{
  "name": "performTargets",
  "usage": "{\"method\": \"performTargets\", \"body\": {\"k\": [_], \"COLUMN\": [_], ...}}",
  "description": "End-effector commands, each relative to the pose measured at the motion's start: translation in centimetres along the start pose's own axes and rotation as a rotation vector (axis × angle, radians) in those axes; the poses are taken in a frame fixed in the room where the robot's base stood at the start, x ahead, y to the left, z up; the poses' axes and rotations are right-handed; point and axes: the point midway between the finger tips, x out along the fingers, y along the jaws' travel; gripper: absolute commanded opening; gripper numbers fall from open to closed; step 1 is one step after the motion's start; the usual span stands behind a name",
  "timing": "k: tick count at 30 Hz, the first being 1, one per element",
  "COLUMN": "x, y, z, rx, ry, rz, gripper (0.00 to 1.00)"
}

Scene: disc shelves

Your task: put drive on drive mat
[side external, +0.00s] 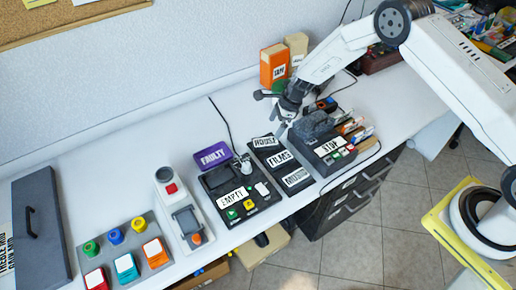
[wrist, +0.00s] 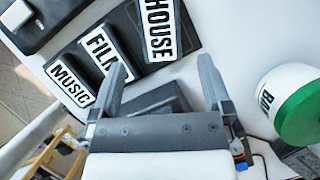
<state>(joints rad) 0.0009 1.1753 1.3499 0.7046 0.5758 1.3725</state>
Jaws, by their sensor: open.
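My gripper (side external: 283,122) is open above the black rack with white labels, near the STOP unit. In the wrist view, its two fingers (wrist: 162,75) are spread with nothing gripped. A dark grey block (wrist: 158,102) shows below and between the fingers, partly hidden by my gripper's body; I cannot tell whether it is the drive. No object is labelled as a drive or a drive mat, so I cannot tell which they are. The black rack (side external: 277,141) has labels HOUSE, FILMS and MUSIC; it also shows in the wrist view (wrist: 128,52).
The STOP unit (side external: 322,157) stands right of the rack, with a dark lump on top. The EMPTY unit (side external: 214,203) and purple FAULTY box (side external: 213,155) are left. A green-and-white bin (wrist: 305,108) is right in the wrist view. The table's back left is clear.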

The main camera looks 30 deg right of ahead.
Motion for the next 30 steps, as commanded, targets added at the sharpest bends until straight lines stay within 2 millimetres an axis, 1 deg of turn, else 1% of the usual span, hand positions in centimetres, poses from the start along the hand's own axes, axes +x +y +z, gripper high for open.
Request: {"method": "performTargets", "body": {"k": [1, 6, 12, 18, 30], "x": [-0.9, -3.0, -4.6, -5.1, -5.1], "y": [-0.1, -0.1, 0.0, 0.0, 0.0], "z": [0.0, 0.0, 0.0, 0.0, 0.0], "rx": [0.000, 0.000, 0.001, 0.001, 0.000], "ry": [-0.001, 0.000, 0.000, 0.000, 0.000], "rz": [-0.002, -0.002, -0.001, -0.001, -0.001], "gripper": [1.00, 1.00, 1.00, 1.00, 1.00]}}
